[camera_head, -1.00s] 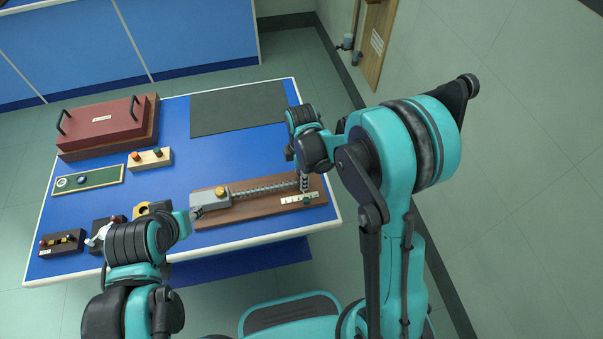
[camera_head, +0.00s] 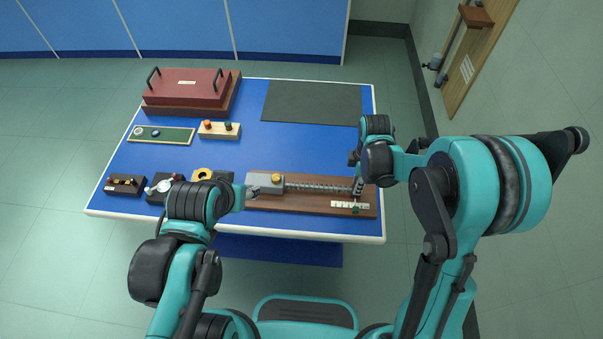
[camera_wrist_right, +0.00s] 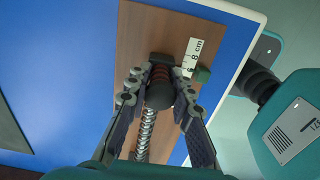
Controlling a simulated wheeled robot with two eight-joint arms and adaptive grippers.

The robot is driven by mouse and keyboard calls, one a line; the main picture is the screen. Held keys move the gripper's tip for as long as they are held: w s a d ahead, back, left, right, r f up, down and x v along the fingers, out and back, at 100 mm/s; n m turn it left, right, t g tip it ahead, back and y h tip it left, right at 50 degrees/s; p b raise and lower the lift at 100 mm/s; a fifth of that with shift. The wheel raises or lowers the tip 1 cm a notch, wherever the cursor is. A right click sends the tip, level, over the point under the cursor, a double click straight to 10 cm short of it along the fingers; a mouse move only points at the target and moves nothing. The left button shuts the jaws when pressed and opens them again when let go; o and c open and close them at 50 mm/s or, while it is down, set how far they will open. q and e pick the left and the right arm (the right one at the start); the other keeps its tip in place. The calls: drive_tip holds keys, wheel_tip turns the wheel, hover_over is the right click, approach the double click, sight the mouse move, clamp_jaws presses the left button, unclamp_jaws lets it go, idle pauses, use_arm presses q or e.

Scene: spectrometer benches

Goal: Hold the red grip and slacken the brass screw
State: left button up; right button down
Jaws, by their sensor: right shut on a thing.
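A brass screw (camera_head: 277,178) sits on top of a grey block (camera_head: 265,184) at the left end of a brown wooden board (camera_head: 305,202). A coiled spring (camera_head: 318,187) runs right from the block. My right gripper (camera_head: 357,184) is at the spring's far end. In the right wrist view my right gripper (camera_wrist_right: 160,88) is shut on a dark rounded grip (camera_wrist_right: 159,95); its red colour is hard to make out there, and the fingers hide its sides. My left gripper (camera_head: 252,191) is beside the block's left end, and its finger opening is too small to tell.
A white cm scale (camera_head: 343,204) and green piece (camera_head: 356,210) lie at the board's right front. Small dark devices (camera_head: 126,184) stand left of my left gripper. A red case (camera_head: 187,86) and dark mat (camera_head: 312,102) are at the back of the blue table (camera_head: 300,145).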

use_arm(q)
drive_tip(key=m, duration=0.1)
drive_tip(key=m+g, duration=0.7)
drive_tip(key=m, duration=1.8)
hover_over(276, 177)
wheel_tip(276, 177, down, 3)
wheel_tip(276, 177, down, 12)
drive_tip(key=shift+r, duration=0.1)
clamp_jaws()
